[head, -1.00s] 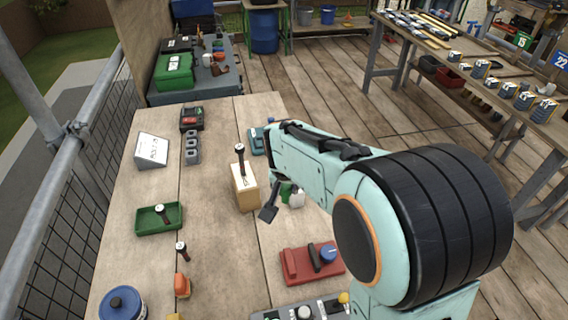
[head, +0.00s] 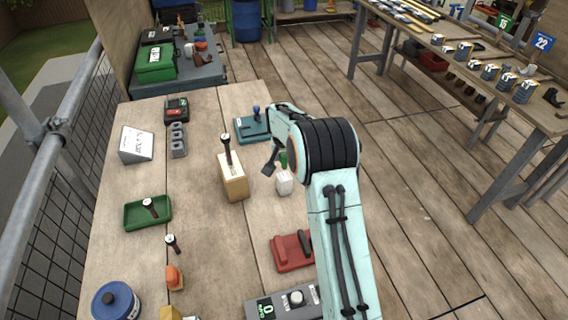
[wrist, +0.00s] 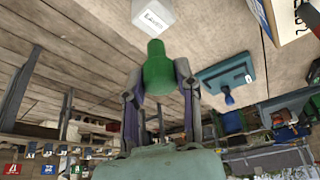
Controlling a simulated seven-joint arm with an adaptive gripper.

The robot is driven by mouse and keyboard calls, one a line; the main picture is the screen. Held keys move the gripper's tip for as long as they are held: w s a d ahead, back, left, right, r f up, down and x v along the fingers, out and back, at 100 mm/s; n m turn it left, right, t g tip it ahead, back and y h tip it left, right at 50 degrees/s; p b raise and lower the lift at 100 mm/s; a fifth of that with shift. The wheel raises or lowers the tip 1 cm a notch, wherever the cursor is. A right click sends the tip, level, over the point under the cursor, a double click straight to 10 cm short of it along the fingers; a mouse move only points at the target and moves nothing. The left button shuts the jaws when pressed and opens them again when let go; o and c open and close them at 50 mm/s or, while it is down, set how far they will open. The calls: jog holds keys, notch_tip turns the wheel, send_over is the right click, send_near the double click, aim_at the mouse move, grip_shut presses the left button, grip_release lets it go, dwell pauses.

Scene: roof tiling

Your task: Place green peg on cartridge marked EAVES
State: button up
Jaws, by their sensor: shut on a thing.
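My gripper (wrist: 160,84) is shut on the green peg (wrist: 157,66), with one finger on each side of it. The peg also shows in the head view (head: 283,159), just above the white cartridge (head: 284,184). In the wrist view the white cartridge (wrist: 153,16) lies just beyond the peg's narrower end and carries a label that seems to read EAVES. Whether peg and cartridge touch, I cannot tell. In the head view my arm hides most of the gripper; one dark finger shows left of the peg.
A wooden block (head: 233,180) with an upright tool stands left of the cartridge. A teal tray (head: 252,130) lies behind it, a red holder (head: 292,253) in front. A green tray (head: 147,213) is at the left. Bare bench lies around the cartridge.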

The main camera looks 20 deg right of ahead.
aim_at(284, 164)
jog(key=shift+w+f, duration=0.2)
jog(key=shift+f, duration=1.55)
jog(key=shift+f, duration=0.1)
jog(key=o, duration=0.8)
jog(key=s+a+r+n, duration=0.1)
jog(key=s+a+r, duration=0.1)
jog(key=s+r, duration=0.45)
jog(key=s+a+r, duration=0.2)
jog(key=s+r, duration=0.2)
jog(key=r, duration=0.5)
jog(key=s+a+n+g+y, duration=0.1)
jog(key=s, duration=0.9)
jog(key=s+a+n+g, duration=0.2)
jog(key=s, duration=0.8)
jog(key=s+a+n+g+y, duration=0.1)
jog(key=s, duration=1)
jog(key=shift+a+r+n+y, duration=0.1)
jog(key=shift+a+n+y, duration=0.2)
